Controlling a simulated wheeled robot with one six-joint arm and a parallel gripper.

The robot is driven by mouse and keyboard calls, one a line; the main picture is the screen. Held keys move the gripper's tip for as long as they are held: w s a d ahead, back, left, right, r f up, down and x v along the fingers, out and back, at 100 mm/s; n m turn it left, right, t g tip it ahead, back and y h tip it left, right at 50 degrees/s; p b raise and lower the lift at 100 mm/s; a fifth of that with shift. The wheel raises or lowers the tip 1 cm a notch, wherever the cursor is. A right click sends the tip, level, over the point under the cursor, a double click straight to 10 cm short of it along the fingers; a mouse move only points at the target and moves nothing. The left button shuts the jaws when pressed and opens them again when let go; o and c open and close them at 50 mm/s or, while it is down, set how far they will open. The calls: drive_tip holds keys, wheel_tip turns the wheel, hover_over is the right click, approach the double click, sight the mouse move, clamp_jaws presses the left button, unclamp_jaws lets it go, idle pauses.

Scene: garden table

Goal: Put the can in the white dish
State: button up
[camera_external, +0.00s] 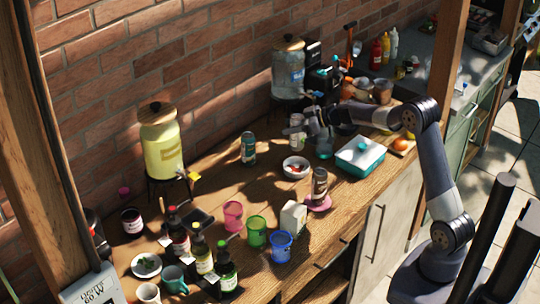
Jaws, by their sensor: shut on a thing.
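My gripper (296,128) is at the back middle of the table, behind the white dish. It is shut on a pale, upright cylinder, which I take to be the can (297,140); the fingers hide part of it and its label cannot be read. Whether its bottom touches the table is hard to tell. The white dish (295,175) is a small round bowl in front of the gripper. It holds some small red and dark pieces.
A jar (319,186) on a pink coaster, a dark can-like container (248,148), a white carton (293,217) and coloured cups (257,232) stand around. Drink dispensers (161,145) line the wall.

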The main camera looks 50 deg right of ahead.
sight(294, 148)
wheel_tip(294, 148, down, 10)
drive_tip(key=shift+d+b, duration=0.1)
drive_tip(key=shift+b, duration=0.4)
drive_tip(key=shift+f, duration=0.15)
drive_tip(key=o, duration=1.1)
drive_tip(key=shift+o, duration=0.2)
drive_tip(key=shift+s+d+r, duration=0.2)
drive_tip(key=shift+s+r, duration=0.1)
drive_tip(key=v, duration=1.1)
drive_tip(key=shift+b, duration=0.4)
drive_tip(key=shift+o, duration=0.3)
drive_tip(key=shift+s, duration=0.15)
